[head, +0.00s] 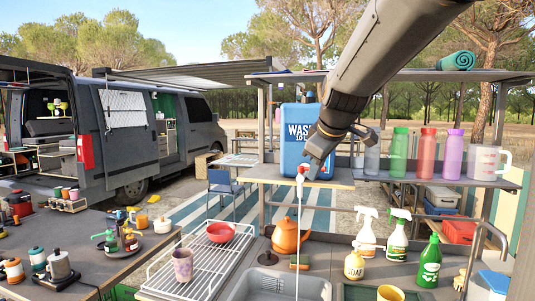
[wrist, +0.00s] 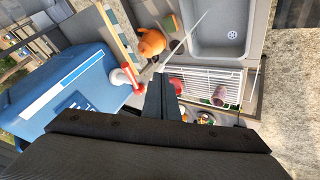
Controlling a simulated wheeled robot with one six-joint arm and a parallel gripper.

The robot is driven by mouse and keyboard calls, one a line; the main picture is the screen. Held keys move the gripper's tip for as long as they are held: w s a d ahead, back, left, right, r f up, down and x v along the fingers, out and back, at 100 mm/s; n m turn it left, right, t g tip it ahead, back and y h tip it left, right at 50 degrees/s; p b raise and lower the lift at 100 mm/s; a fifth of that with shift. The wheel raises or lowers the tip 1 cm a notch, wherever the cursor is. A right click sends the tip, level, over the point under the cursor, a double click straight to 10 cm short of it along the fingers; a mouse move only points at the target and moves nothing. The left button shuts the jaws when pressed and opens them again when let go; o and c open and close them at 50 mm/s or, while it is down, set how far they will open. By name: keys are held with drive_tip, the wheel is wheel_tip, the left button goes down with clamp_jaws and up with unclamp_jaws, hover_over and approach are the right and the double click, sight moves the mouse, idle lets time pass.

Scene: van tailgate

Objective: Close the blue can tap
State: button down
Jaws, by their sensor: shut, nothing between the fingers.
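The blue can (head: 300,135) marked "WASH" stands on the upper shelf. Its white tap (head: 300,178) with a red part sticks out at the shelf's front edge. A thin pale stream (head: 298,225) runs from the tap down toward the sink (head: 275,286). In the wrist view the blue can (wrist: 70,95) fills the left and the tap with its red lever (wrist: 128,76) is beside the fingers. My gripper (head: 309,168) is shut and empty, close to the tap; it also shows in the wrist view (wrist: 160,80). I cannot tell whether it touches the lever.
Several bottles (head: 427,152) and a clear jug (head: 487,162) stand on the shelf to the right. Below are an orange kettle (head: 288,237), a white dish rack (head: 205,262) with a red bowl (head: 221,232) and a mug (head: 183,264), and spray bottles (head: 398,240).

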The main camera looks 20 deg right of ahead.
drive_tip(key=shift+w+d+r+p, duration=0.15)
drive_tip(key=shift+w+d+p, duration=0.3)
drive_tip(key=shift+w+d, duration=0.3)
drive_tip(key=shift+w+d+r+p, duration=0.15)
drive_tip(key=shift+w+d+p, duration=0.3)
drive_tip(key=shift+w+d, duration=0.2)
drive_tip(key=shift+d, duration=0.1)
drive_tip(key=shift+w+d+b, duration=0.2)
drive_tip(key=shift+d+b, duration=0.3)
drive_tip(key=shift+b, duration=0.1)
drive_tip(key=shift+w+d+b, duration=0.2)
drive_tip(key=shift+d+b, duration=0.3)
drive_tip(key=shift+b, duration=0.05)
